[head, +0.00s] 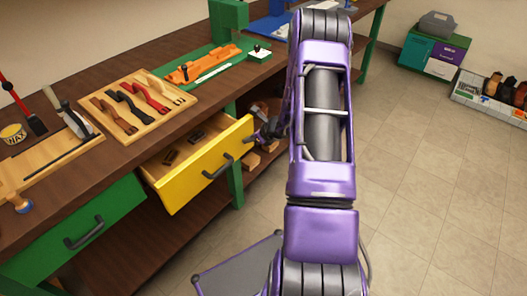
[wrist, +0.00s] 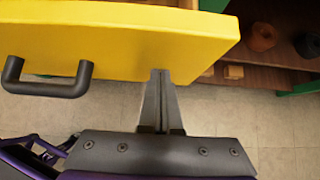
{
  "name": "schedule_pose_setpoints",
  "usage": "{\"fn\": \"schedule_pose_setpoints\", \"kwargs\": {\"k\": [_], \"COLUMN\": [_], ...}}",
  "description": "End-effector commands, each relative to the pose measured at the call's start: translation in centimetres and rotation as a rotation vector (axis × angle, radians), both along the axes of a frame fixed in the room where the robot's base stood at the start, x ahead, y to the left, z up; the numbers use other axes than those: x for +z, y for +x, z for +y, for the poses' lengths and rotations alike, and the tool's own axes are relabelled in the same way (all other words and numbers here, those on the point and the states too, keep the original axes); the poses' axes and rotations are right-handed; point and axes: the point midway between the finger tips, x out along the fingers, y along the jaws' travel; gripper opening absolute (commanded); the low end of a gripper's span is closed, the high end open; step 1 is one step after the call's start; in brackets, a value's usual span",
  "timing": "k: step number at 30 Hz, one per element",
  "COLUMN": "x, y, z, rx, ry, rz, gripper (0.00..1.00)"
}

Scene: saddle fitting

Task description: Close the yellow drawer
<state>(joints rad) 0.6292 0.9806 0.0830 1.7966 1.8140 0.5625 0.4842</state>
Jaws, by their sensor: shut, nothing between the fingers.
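The yellow drawer (head: 205,171) stands pulled out from under the brown workbench in the head view, with a few small dark items inside. Its front carries a dark bar handle (head: 217,166). In the wrist view the yellow front (wrist: 120,38) fills the upper left, with the dark handle (wrist: 48,85) at left. My gripper (wrist: 160,75) is shut and empty, its fingertips at the lower edge of the drawer front, right of the handle; I cannot tell whether they touch. In the head view my purple arm hides most of the gripper, which shows partly near the drawer's right end.
A green drawer (head: 85,235) with a dark handle is at lower left. The workbench (head: 110,65) holds wooden boards with tools. A lower shelf (wrist: 270,50) holds small items.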

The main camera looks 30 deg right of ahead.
Motion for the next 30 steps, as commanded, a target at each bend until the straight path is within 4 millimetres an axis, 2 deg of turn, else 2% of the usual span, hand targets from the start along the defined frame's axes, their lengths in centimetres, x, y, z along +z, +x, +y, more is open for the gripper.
{"fn": "schedule_pose_setpoints", "kwargs": {"k": [1, 6, 15, 21, 30], "x": [-0.2, 0.0, 0.1, 0.1, 0.1], "y": [1.5, 5.4, 10.2, 11.7, 12.2], "z": [0.7, 2.1, 3.8, 4.2, 4.4], "rx": [0.006, 0.004, 0.002, 0.000, 0.000], "ry": [0.000, -0.001, -0.001, 0.000, 0.001], "rz": [-0.004, -0.002, 0.000, 0.000, -0.002], "gripper": [0.00, 0.00, 0.00, 0.00, 0.00]}}
